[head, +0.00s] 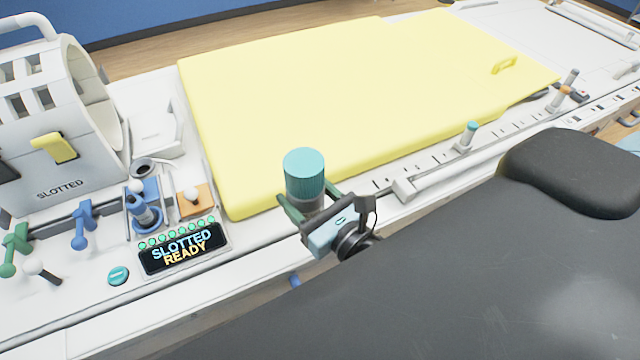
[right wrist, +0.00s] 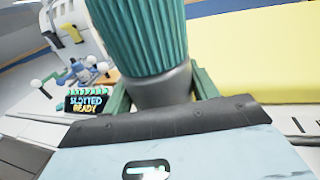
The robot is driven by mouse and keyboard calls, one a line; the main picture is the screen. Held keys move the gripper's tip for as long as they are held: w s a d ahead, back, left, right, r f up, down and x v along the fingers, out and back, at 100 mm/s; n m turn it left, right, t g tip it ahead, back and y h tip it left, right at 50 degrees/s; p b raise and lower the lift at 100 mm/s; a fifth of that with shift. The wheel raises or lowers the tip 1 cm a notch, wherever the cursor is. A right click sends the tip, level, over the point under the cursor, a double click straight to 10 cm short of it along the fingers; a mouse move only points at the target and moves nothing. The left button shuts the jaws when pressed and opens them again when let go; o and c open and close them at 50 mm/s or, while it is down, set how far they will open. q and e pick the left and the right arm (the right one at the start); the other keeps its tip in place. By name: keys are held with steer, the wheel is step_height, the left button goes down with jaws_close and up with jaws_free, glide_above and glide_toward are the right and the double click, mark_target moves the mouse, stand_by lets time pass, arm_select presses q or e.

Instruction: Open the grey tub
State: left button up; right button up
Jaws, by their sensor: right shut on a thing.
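The grey tub (head: 306,203) has a ribbed teal lid (head: 304,172) on top. It stands upright at the front edge of the yellow pad, near the middle of the head view. In the right wrist view the tub's smooth grey body (right wrist: 160,90) and the lid (right wrist: 138,35) fill the upper middle. My right gripper (head: 307,196) is shut on the grey body below the lid, one green finger on each side. The tub's bottom is hidden, so I cannot tell if it touches the bench. My left gripper is not in view.
A yellow pad (head: 330,110) covers much of the white bench. A display panel (head: 184,249) reading "SLOTTED READY" and blue levers (head: 145,212) are to the left. A white ring-shaped magnet (head: 60,105) stands far left. A rail with a teal-topped peg (head: 468,135) lies right.

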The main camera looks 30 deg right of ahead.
steer(key=w+a+n+g+y, duration=0.4)
steer(key=a+n+y, duration=0.2)
steer(key=a, duration=0.6)
steer(key=shift+w+r+y, duration=0.3)
steer(key=shift+r+y, duration=0.15)
steer(key=shift+y, duration=0.75)
